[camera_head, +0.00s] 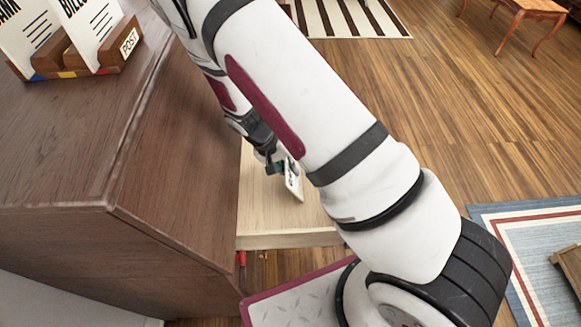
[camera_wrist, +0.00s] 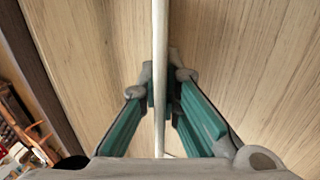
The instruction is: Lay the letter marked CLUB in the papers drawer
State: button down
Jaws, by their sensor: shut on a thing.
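My gripper (camera_head: 277,165) is shut on a white letter (camera_head: 293,184), which hangs below the fingers over the light wood drawer (camera_head: 262,205). Dark marks show on the letter, but I cannot read them. In the wrist view, my gripper (camera_wrist: 163,88) pinches the letter (camera_wrist: 159,45), seen edge-on as a thin pale strip. Light wood boards (camera_wrist: 235,55) lie beyond it. The drawer is pulled out from the brown cabinet. My arm hides its right part. I cannot tell whether the letter touches the drawer floor.
A wooden letter rack (camera_head: 108,57) marked POST stands on the cabinet top (camera_head: 60,140) with two letters in it, one reading BILLS in part. A striped rug (camera_head: 345,18), a blue rug (camera_head: 530,235) and a small table (camera_head: 530,10) lie to the right on the wood floor.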

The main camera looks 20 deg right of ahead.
jog(key=c, duration=1.7)
grip_release()
jog(key=v, duration=0.7)
jog(key=shift+r, duration=0.2)
jog(key=shift+a, duration=0.1)
